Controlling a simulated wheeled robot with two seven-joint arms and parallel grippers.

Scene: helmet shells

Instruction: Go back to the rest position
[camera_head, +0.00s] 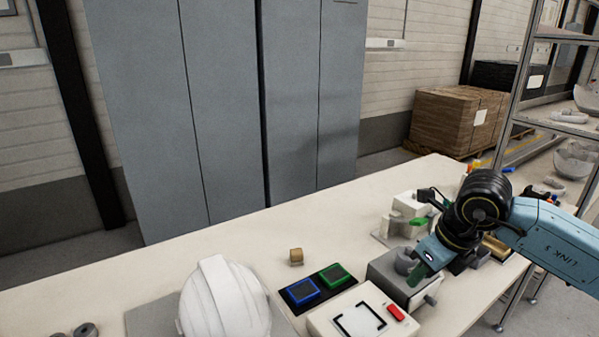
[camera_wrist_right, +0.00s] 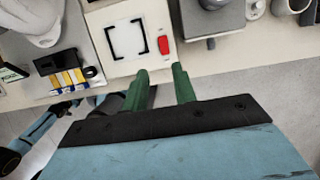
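My right gripper (camera_head: 417,248) hangs over the right part of the table, its green fingers spread apart and nothing between them. In the right wrist view the two green fingers (camera_wrist_right: 160,85) are also apart and empty, over the table's front edge. My left gripper is not in view in the head view. A white helmet shell (camera_head: 225,300) sits on a grey plate at the bottom of the head view, well left of the right gripper. It shows partly in the right wrist view (camera_wrist_right: 35,20).
A white box with a black bracket mark (camera_head: 360,322) and red button (camera_head: 395,313) stands beside a grey machine (camera_head: 395,275) below my right gripper. A shelf rack (camera_head: 525,75) stands right. The table's back left is clear.

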